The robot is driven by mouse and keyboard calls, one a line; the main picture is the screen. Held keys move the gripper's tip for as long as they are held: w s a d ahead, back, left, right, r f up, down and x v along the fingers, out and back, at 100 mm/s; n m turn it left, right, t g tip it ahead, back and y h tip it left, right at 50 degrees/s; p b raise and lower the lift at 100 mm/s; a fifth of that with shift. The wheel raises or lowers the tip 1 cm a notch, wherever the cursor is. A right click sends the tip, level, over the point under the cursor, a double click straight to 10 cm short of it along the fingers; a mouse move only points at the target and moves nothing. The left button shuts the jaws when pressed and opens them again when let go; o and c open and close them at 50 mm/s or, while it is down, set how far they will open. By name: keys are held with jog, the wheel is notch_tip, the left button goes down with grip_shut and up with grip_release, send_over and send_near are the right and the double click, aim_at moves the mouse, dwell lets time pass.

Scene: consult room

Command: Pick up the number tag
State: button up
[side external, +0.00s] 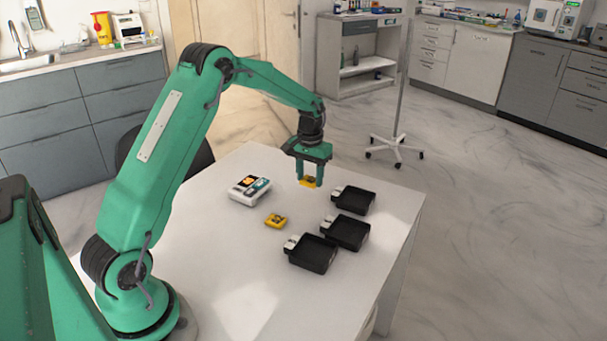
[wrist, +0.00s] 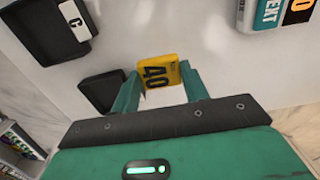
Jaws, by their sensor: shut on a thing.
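My gripper (side external: 309,181) is shut on a yellow number tag (side external: 308,183) over the far part of the white table. In the wrist view the tag (wrist: 158,73) sits between my two fingertips (wrist: 159,69) and shows a black "40". How far the tag is above the table is hard to tell. A second yellow tag (side external: 275,220) lies flat on the table, apart from my gripper; its marking is too small to read. It does not show in the wrist view.
Three black trays with white labels, the far (side external: 353,199), middle (side external: 345,233) and near (side external: 311,254), stand right of my gripper. One in the wrist view is labelled "C" (wrist: 61,30). A white device (side external: 249,190) stands left. The table's near part (side external: 220,290) is clear.

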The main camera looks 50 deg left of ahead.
jog(key=s+d+r, duration=0.1)
jog(key=d+r, duration=0.3)
jog(key=d, duration=0.4)
jog(key=shift+s+r, duration=0.15)
jog(key=shift+r, duration=0.2)
jog(key=w+d, duration=0.7)
jog(key=d, duration=0.5)
send_over(355, 203)
notch_tip(355, 203, down, 6)
jog(key=shift+w+f, duration=0.1)
jog(key=shift+f, duration=0.05)
jog(key=shift+f, duration=0.1)
jog(key=shift+f, duration=1.9)
jog(key=shift+f, duration=0.15)
